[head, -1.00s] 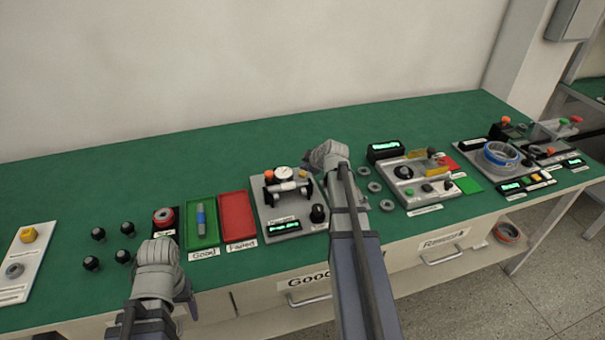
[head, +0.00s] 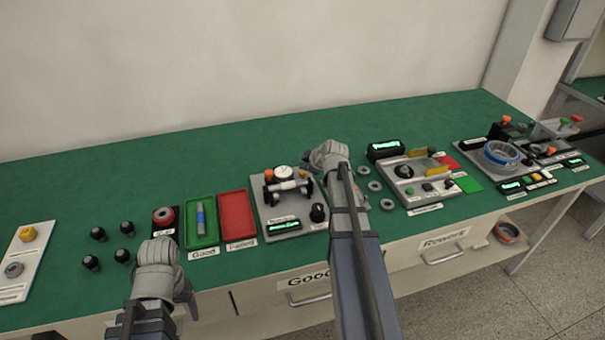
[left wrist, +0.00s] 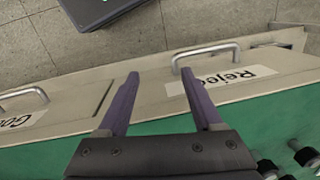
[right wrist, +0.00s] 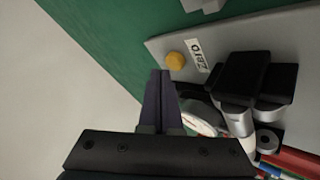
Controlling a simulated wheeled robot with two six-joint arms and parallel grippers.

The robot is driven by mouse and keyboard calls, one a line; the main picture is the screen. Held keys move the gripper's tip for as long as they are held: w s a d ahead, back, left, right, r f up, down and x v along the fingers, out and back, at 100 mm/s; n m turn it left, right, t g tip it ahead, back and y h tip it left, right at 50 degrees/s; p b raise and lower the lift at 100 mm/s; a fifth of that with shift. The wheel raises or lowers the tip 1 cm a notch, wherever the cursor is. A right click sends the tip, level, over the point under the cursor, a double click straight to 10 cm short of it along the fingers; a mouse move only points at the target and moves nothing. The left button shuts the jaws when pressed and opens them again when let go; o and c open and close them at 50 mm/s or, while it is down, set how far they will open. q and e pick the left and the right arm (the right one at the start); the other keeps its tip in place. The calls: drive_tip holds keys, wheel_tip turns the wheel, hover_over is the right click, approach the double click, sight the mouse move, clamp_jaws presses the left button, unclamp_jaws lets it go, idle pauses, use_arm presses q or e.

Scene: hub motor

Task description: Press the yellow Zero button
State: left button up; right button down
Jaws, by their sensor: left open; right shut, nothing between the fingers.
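The round yellow Zero button (right wrist: 175,60) sits near a corner of a grey plate (right wrist: 220,42) in the right wrist view, beside a label reading Zero (right wrist: 197,55). My right gripper (right wrist: 160,74) is shut and empty, its tips close to the button in that picture; I cannot tell the height gap. In the head view my right gripper (head: 328,155) is over the back right of the gauge fixture (head: 268,220), and its fingers are hidden there. My left gripper (left wrist: 158,74) is open and empty by the table's front edge; its hand also shows in the head view (head: 188,292).
The fixture carries a dial gauge (head: 283,172) and black clamps (right wrist: 240,80) close to my right fingers. Green (head: 188,233) and red (head: 237,212) trays stand to its left. Several loose rings (head: 374,186) lie to its right. The wall is behind the table.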

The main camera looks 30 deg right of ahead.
sight(305, 177)
drive_tip(key=shift+f+b, duration=0.55)
drive_tip(key=shift+f, duration=0.1)
idle(0.7)
drive_tip(key=shift+r, duration=0.1)
drive_tip(key=shift+r+p, duration=0.75)
drive_tip(key=shift+p, duration=0.15)
drive_tip(key=shift+r, duration=0.15)
wheel_tip(305, 177, up, 5)
drive_tip(key=p, duration=0.5)
drive_tip(key=shift+f, duration=0.2)
idle(0.5)
